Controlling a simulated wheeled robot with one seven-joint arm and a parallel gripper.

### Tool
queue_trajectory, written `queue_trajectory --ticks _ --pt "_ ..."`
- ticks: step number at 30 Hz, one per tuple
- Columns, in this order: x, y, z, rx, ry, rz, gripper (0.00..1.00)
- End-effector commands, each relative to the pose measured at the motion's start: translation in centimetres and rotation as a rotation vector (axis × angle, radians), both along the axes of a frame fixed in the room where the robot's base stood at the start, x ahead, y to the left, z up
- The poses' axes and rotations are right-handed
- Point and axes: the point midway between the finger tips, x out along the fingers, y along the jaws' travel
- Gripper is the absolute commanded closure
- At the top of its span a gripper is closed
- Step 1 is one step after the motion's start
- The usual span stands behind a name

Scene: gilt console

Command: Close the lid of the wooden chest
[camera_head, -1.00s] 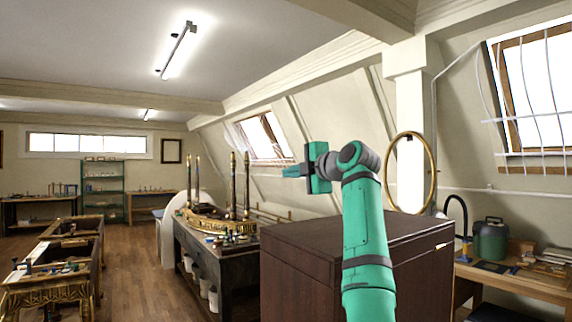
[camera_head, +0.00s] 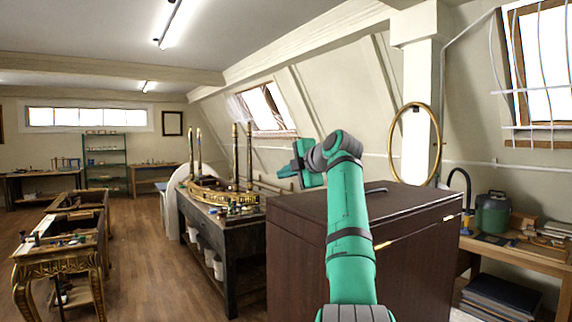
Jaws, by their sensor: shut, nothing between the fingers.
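The wooden chest (camera_head: 300,245) is a large dark brown box in the middle right of the head view. Its lid (camera_head: 415,200) lies flat or nearly flat on top; I cannot tell if a small gap remains. A dark handle shows on the lid, and small brass fittings show along the front seam. My green arm crosses in front of the chest and hides part of its front and lid. My gripper (camera_head: 287,172) is above the lid's far left side, pointing left, shut and empty. It appears apart from the lid.
A dark workbench (camera_head: 232,238) with gilt console parts stands left of the chest. A bench (camera_head: 520,258) with a green canister (camera_head: 493,213) is at the right. A gilded table frame (camera_head: 60,262) stands at far left. Wooden floor (camera_head: 150,260) between is clear.

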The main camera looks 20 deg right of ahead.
Motion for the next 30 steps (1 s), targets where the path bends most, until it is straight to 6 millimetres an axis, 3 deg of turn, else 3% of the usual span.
queue_trajectory --ticks 12,30 --pt "0.8 0.3 -4.2 -0.020 0.135 0.001 1.00" --pt "0.9 0.3 -4.8 -0.025 0.155 0.000 1.00"
